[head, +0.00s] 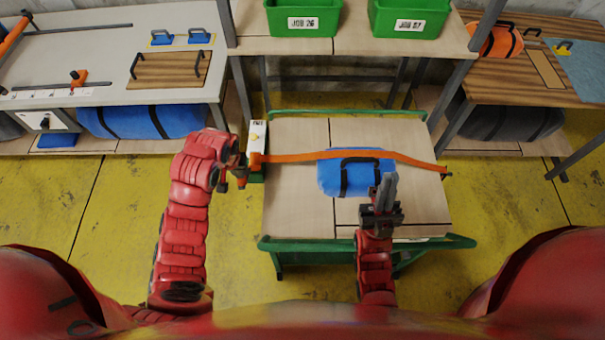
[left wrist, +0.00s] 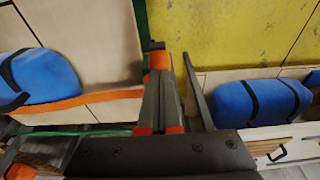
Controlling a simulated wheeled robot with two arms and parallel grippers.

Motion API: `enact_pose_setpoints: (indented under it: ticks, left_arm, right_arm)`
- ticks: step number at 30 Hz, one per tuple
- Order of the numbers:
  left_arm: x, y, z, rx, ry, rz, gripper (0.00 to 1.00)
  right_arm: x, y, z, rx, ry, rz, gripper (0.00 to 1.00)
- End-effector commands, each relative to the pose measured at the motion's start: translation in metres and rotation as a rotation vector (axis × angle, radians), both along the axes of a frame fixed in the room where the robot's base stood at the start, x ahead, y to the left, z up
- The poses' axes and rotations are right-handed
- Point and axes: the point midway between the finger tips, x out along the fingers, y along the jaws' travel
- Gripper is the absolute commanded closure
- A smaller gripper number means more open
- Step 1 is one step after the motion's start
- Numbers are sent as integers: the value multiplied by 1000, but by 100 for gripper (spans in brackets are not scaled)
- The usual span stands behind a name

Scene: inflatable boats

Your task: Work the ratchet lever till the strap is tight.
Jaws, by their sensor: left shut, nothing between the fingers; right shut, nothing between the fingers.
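An orange strap (head: 405,158) runs across the cart top (head: 300,215) and over a blue roll (head: 340,180) with dark bands. Its left end meets an orange ratchet part (head: 256,160) at the cart's left edge, below a white box (head: 257,131). My left gripper (head: 238,174) is shut, just left of that part. In the left wrist view an orange part (left wrist: 160,60) shows at the fingertips; I cannot tell whether they touch it. The ratchet lever is not clearly made out. My right gripper (head: 386,190) is shut and empty, in front of the blue roll's right end in the picture.
Green bins (head: 304,20) stand on a shelf behind the cart. A grey-topped bench (head: 110,60) is at the left, with a blue roll (head: 140,121) below it. A wooden bench (head: 520,70) is at the right. Yellow floor (head: 110,215) is open left of the cart.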

Motion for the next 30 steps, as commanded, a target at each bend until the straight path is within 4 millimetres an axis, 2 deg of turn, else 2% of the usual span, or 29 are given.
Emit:
enact_pose_setpoints:
  ticks: [5,28,30]
  left_arm:
    - [0,0,-9,0,0,0,100]
    - [0,0,-79,1,1,0,100]
    - [0,0,-74,1,1,0,100]
  right_arm:
    - [0,0,-7,0,0,0,100]
    - [0,0,-54,0,0,0,100]
    - [0,0,-49,0,0,0,100]
